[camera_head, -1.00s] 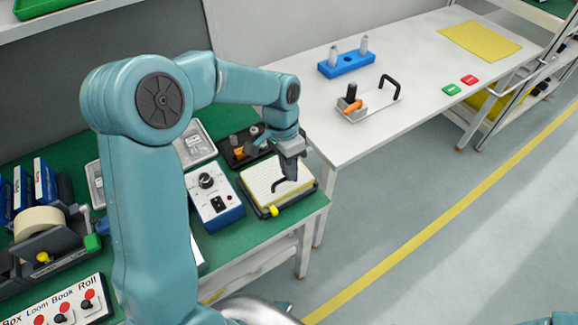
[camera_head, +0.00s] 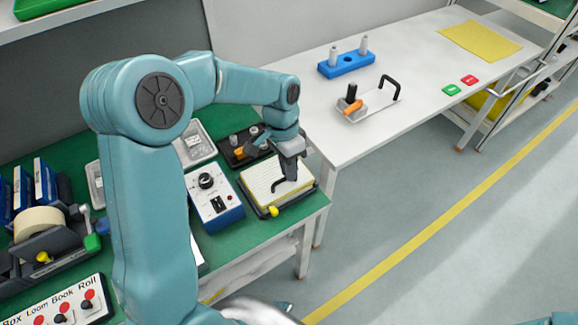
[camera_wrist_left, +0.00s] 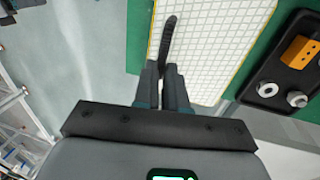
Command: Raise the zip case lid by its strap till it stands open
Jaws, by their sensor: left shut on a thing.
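The zip case (camera_head: 290,204) lies at the green bench's right end, with a dark rim and a yellow tab at its front edge. Its pale, grid-lined top (camera_head: 262,181) looks close to flat in the head view, and it also shows in the left wrist view (camera_wrist_left: 215,45). The black strap (camera_head: 276,188) is a thin curved strip over this top. My left gripper (camera_head: 289,174) is above the case, shut on the strap, which sticks out past the fingertips in the wrist view (camera_wrist_left: 167,40). My right gripper is not seen.
A blue box with a black knob (camera_head: 214,202) stands close left of the case. A black tray (camera_head: 232,157) with an orange block and grey parts lies just behind. The white table (camera_head: 420,75) holds a blue stand and a small tray. Open floor lies right of the bench.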

